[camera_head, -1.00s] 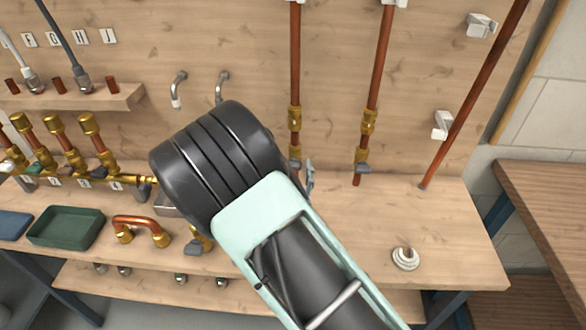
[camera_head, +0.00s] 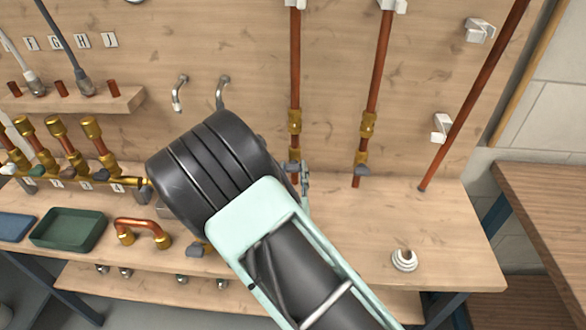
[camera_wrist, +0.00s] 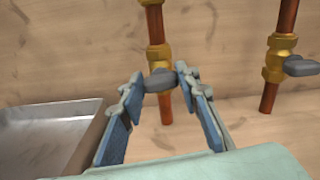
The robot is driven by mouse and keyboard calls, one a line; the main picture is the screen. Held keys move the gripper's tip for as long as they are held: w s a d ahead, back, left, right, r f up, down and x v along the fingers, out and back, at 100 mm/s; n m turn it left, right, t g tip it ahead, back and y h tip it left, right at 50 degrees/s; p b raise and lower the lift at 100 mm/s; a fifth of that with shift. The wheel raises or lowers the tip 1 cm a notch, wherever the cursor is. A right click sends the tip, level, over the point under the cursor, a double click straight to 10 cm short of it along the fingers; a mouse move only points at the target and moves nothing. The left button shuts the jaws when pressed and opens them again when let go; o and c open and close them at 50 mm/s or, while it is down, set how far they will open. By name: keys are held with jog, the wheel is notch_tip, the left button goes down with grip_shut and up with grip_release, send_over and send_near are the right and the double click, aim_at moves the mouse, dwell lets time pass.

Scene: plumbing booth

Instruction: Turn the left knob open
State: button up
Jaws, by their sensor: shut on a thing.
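The left knob is a small grey handle (camera_wrist: 158,81) on a brass valve (camera_wrist: 159,57) near the foot of the left vertical copper pipe. It also shows in the head view (camera_head: 291,167), beside my fingertips. My gripper (camera_wrist: 161,79) has its blue-grey fingers on either side of this knob, with the tips closed on it. In the head view my gripper's finger (camera_head: 304,178) shows just right of the pipe, and my arm hides the rest. The right knob (camera_wrist: 301,66) sits on its own valve to the right, clear of my fingers.
A metal tray (camera_wrist: 50,140) lies left of my fingers in the wrist view. In the head view a green tray (camera_head: 70,230) and a bent copper pipe piece (camera_head: 142,225) lie on the bench at left. A white round fitting (camera_head: 404,260) stands at right, with clear bench around it.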

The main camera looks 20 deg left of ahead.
jog(key=n+p, duration=0.3)
jog(key=n, duration=0.1)
jog(key=shift+a+r, duration=0.1)
jog(key=n+p, duration=0.2)
jog(key=n, duration=0.2)
jog(key=shift+p, duration=0.35)
jog(key=n+p, duration=0.2)
jog(key=n, duration=0.2)
jog(key=shift+a+n+p, duration=0.1)
jog(key=shift+n+p, duration=0.2)
jog(key=shift+f+n+p, duration=0.15)
jog(key=shift+n+p, duration=0.3)
jog(key=shift+n, duration=0.45)
jog(key=shift+f+n+p, duration=0.15)
jog(key=shift+n+p, duration=0.25)
jog(key=shift+n, duration=0.5)
jog(key=o, duration=1.2)
jog(key=shift+c, duration=0.2)
jog(key=shift+s, duration=0.1)
jog(key=v, duration=1.2)
